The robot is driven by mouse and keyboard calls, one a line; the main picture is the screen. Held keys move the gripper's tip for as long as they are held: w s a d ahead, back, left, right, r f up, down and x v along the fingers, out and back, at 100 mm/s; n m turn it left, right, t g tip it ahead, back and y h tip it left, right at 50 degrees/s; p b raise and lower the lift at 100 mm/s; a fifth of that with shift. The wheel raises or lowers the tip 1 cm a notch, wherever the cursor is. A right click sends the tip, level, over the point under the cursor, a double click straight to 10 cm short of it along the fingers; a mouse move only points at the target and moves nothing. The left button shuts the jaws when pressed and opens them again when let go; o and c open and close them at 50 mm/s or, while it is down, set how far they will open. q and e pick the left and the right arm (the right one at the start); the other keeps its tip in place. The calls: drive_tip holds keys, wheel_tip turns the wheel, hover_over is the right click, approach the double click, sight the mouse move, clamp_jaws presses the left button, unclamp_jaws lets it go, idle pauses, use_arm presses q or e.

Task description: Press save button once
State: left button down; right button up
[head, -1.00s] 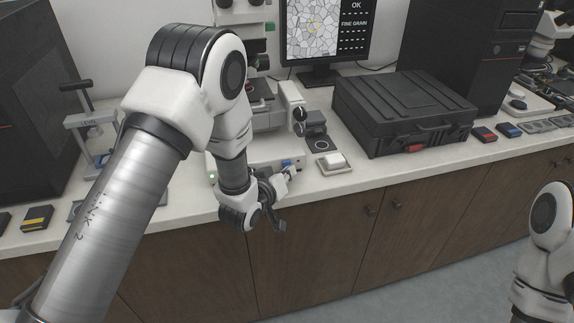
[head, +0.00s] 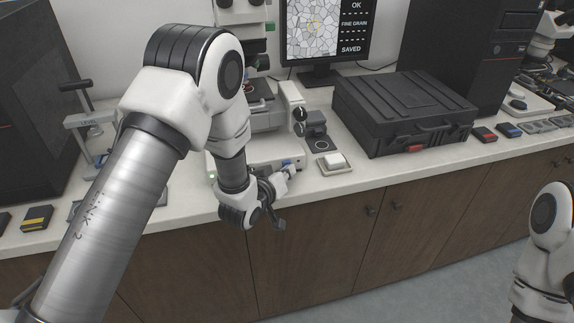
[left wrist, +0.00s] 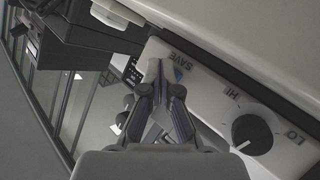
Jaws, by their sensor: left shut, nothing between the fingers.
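The save button (head: 286,162) is a small blue button on the front of the white microscope base (head: 262,163). In the left wrist view the blue button (left wrist: 178,74) shows beside the printed word SAVE, partly hidden by my fingers. My left gripper (head: 290,170) is shut and empty, with its fingertips right at the button; I cannot tell whether they touch it. The fingers also show in the left wrist view (left wrist: 156,72). The monitor (head: 326,30) shows a grain picture with the words OK and SAVED. My right gripper is out of view.
A black dial (left wrist: 252,134) marked HI and LO sits on the same panel. A black case (head: 405,105) stands farther right. A levelling press (head: 92,120) stands at left. The counter front is clear.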

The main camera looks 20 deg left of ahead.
use_arm(q)
drive_tip(key=shift+s+d, duration=0.35)
drive_tip(key=shift+s, duration=0.2)
drive_tip(key=s+d, duration=0.1)
drive_tip(key=s, duration=0.1)
drive_tip(key=s+d, duration=0.1)
drive_tip(key=s, duration=0.1)
drive_tip(key=shift+d, duration=0.4)
drive_tip(key=shift+s+f, duration=0.1)
idle(0.4)
drive_tip(key=s+a+f+m+g+y, duration=0.1)
drive_tip(key=s+a+f+g, duration=0.35)
drive_tip(key=s+f, duration=0.6)
drive_tip(key=s+a+f+m+g+y, duration=0.1)
drive_tip(key=s+a+f+g, duration=0.2)
drive_tip(key=s+f+g, duration=0.55)
drive_tip(key=s+f+m+g, duration=0.1)
drive_tip(key=s+f, duration=0.3)
drive_tip(key=s, duration=1)
drive_tip(key=shift+a+g, duration=0.3)
drive_tip(key=shift+s, duration=0.1)
